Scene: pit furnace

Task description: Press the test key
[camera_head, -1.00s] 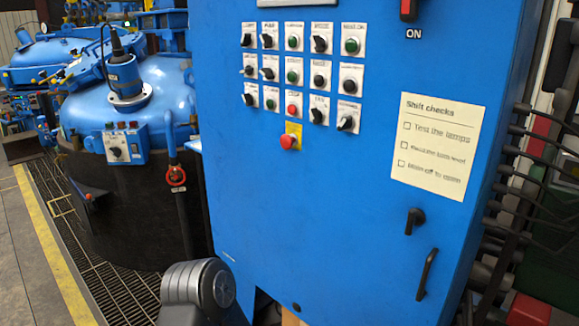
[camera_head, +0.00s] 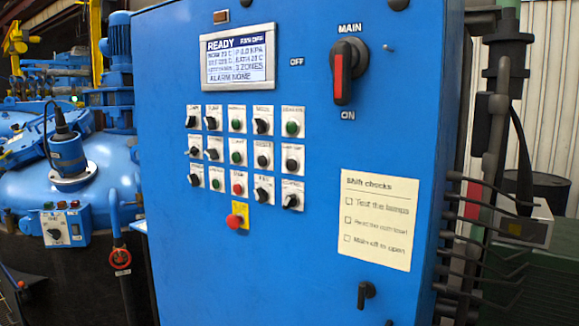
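The blue control cabinet (camera_head: 290,275) fills the middle of the view and carries three rows of small switches and buttons on white label plates. The top row has a green button (camera_head: 237,124) and another green button (camera_head: 292,128) at its right end. The middle row has a green button (camera_head: 236,158) and a dark button (camera_head: 263,160). The bottom row has a green button (camera_head: 216,184) and a red button (camera_head: 237,189). The labels are too small to read, so I cannot tell which is the test key. Neither of my grippers is in view.
A display (camera_head: 239,57) reads READY and ALARM NONE. The MAIN switch (camera_head: 343,75) has its red handle pointing down to ON. A red mushroom button (camera_head: 235,221) sits below the rows. A shift-checks sheet (camera_head: 375,219) hangs at right; a blue vessel (camera_head: 100,170) stands left.

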